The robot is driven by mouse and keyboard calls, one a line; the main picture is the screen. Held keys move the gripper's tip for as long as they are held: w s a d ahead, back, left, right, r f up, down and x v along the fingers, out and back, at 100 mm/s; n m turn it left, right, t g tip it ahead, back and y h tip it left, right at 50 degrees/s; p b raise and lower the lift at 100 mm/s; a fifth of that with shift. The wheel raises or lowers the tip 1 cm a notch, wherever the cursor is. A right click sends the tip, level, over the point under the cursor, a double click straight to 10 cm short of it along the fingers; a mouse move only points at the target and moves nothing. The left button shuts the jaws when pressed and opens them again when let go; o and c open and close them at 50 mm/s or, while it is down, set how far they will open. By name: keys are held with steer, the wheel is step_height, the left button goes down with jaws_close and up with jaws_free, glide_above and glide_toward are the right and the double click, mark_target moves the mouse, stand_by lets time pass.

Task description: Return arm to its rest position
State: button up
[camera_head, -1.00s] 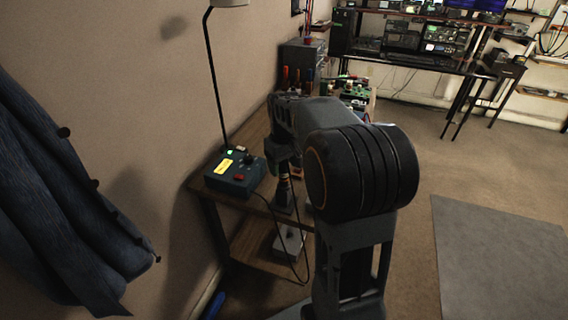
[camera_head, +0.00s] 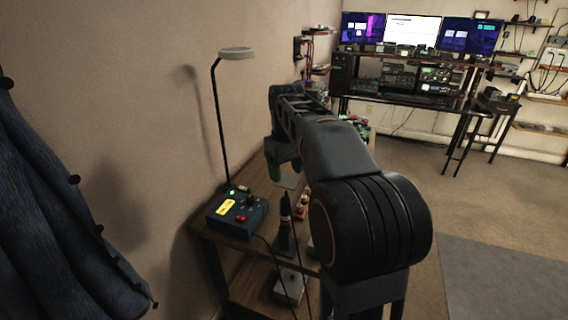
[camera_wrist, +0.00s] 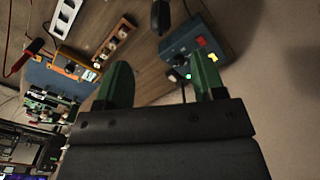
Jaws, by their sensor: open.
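My gripper (camera_wrist: 160,85) shows in the wrist view with its two green fingers spread apart and nothing between them. In the head view my gripper (camera_head: 283,172) hangs from the raised arm above the wooden bench, partly hidden by the wrist. A blue box with a knob, a red button, a yellow label and a green light (camera_head: 236,214) sits on the bench's near left part. It also shows in the wrist view (camera_wrist: 188,50), beyond the right finger. The gripper is apart from the box.
A desk lamp (camera_head: 236,54) stands behind the box against the wall. A dark handheld tool (camera_head: 285,232) stands upright on the wooden bench (camera_head: 228,247). A dark blue garment (camera_head: 60,210) hangs at left. A desk with monitors (camera_head: 412,30) is at the back. The right floor is open.

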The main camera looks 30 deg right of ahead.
steer(key=f, duration=0.1)
steer(key=f+m, duration=0.1)
steer(key=shift+w+f+m+t, duration=0.2)
steer(key=shift+f+m+t, duration=0.1)
steer(key=shift+f, duration=0.1)
steer(key=shift+s+a+f+m, duration=0.15)
steer(key=shift+s+a+f, duration=0.15)
steer(key=shift+s+f, duration=0.15)
steer(key=shift+s+a+f+m, duration=0.15)
steer(key=shift+s+a+f, duration=0.15)
steer(key=shift+f, duration=0.2)
steer(key=s+a+f+t+p, duration=0.1)
steer(key=s+a+f, duration=0.1)
steer(key=s+a, duration=0.2)
steer(key=s+a+f+t+p, duration=0.1)
steer(key=s+a, duration=0.3)
steer(key=s, duration=0.6)
steer(key=shift+s+a+f+t+p, duration=0.25)
steer(key=shift+s+f+t+p, duration=0.2)
steer(key=shift+p, duration=0.2)
